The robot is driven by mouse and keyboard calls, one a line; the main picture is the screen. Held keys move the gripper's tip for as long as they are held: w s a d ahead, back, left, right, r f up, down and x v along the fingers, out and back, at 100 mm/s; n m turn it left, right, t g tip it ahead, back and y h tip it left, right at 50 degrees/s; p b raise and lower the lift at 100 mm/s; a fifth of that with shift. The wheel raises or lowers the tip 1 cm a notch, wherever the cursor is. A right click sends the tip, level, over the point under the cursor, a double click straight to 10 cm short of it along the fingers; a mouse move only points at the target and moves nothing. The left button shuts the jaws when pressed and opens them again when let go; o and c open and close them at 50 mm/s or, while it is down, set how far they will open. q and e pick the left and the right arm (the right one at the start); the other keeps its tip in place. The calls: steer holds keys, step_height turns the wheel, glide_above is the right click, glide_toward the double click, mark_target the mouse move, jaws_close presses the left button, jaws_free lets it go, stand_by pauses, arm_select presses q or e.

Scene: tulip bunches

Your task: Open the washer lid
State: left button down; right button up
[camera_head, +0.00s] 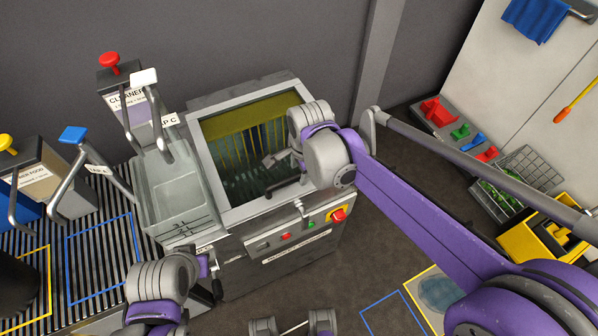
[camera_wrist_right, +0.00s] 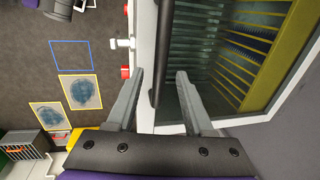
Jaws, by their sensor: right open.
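The washer (camera_head: 268,242) is a grey box machine in the middle of the head view. Its lid (camera_head: 213,172) is a pale frame around a clear window, with yellow panels and bristle-like strips visible through it. The lid looks shut. A black bar handle (camera_wrist_right: 161,45) runs along the lid's front edge. My right gripper (camera_head: 275,160) is over the lid's right front part. In the right wrist view, its open fingers (camera_wrist_right: 160,75) are on either side of the handle's end, apart from it. My left gripper (camera_head: 208,265) is low at the washer's front left; its fingers are unclear.
A clear bin (camera_head: 175,195) stands against the washer's left side. Lever dispensers (camera_head: 125,100) stand behind it. A red-and-yellow knob (camera_head: 338,215) is on the front panel. A wire basket (camera_head: 530,170) and yellow crate (camera_head: 530,240) are at right.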

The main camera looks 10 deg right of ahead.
steer(key=shift+w+f, duration=0.15)
steer(key=shift+f, duration=0.55)
jaws_close()
stand_by(1.0)
